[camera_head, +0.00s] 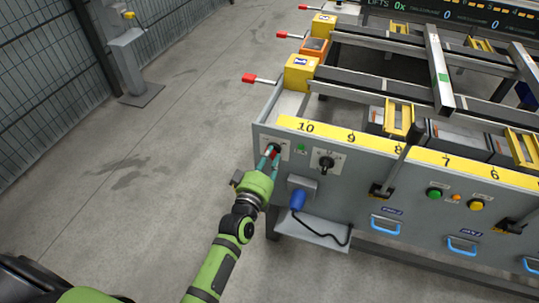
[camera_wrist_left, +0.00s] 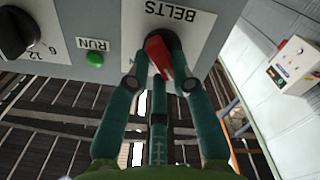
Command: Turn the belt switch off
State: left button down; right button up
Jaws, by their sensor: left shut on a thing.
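The belt switch is a red knob on a round dark base, on a white plate marked BELTS; the knob (camera_wrist_left: 157,48) shows upside down in the left wrist view. In the head view the switch (camera_head: 275,149) sits at the left end of the grey front panel (camera_head: 350,180). My left gripper (camera_head: 270,160) reaches up to it from below left. In the left wrist view its two fingers (camera_wrist_left: 160,72) are closed around the red knob, one on each side. The fingers hide part of the knob. My right gripper is in neither view.
A green RUN lamp (camera_wrist_left: 95,59) and a black dial (camera_head: 326,162) lie beside the switch. A blue plug (camera_head: 297,199) with a black cable hangs below, above a grey shelf (camera_head: 315,232). A black lever (camera_head: 400,160) stands farther right.

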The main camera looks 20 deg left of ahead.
pick_arm(q)
jog(key=shift+r+n, duration=0.1)
jog(key=shift+n, duration=0.6)
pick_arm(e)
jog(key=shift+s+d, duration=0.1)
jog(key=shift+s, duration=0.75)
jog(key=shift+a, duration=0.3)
pick_arm(q)
jog(key=c, duration=1.1)
grip_release()
jog(key=shift+o, duration=0.2)
jog(key=s, duration=1.2)
jog(key=shift+a, duration=0.25)
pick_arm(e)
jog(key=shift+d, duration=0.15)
